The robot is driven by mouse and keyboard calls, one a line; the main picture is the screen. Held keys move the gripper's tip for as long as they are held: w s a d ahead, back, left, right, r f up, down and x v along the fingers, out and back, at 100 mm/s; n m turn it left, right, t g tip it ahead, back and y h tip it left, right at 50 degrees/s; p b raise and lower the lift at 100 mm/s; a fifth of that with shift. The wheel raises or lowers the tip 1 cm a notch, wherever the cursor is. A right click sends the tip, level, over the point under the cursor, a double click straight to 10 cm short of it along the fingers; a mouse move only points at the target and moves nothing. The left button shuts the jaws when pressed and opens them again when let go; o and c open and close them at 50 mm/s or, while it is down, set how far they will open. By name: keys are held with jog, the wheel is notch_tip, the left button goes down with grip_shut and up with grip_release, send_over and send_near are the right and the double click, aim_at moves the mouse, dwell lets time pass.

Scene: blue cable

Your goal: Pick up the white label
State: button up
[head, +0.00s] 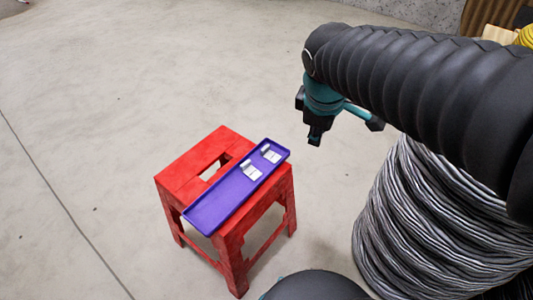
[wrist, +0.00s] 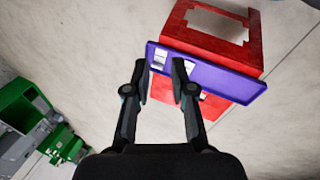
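Two small white labels, one nearer the middle (head: 251,170) and one nearer the far right end (head: 271,154), lie in a shallow purple tray (head: 215,207). The tray rests on a red stool (head: 180,180). In the wrist view a white label (wrist: 159,58) shows at the left end of the tray (wrist: 222,78), and the other is partly hidden behind the right finger. My gripper (wrist: 161,68) is open with nothing between its fingers. In the head view my gripper (head: 315,138) is up and to the right of the tray, apart from it.
A large coil of grey cable (head: 430,225) stands on the floor to the right of the stool. Green equipment (wrist: 30,110) shows at the left of the wrist view. The concrete floor (head: 90,90) left of the stool is clear.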

jog(key=w+a+f+n+h+b, duration=0.1)
jog(key=w+a+f+n, duration=0.4)
jog(key=w+a+n, duration=0.25)
jog(key=n+b, duration=0.1)
jog(key=n, duration=0.7)
send_near(265, 147)
jog(key=f, duration=0.1)
jog(key=f+b, duration=0.1)
jog(key=f, duration=0.1)
jog(key=shift+w+h, duration=0.3)
jog(key=shift+h, duration=0.1)
jog(key=shift+b+x, duration=0.65)
jog(key=shift+x, duration=2.45)
jog(key=shift+w+r, duration=0.1)
grip_shut()
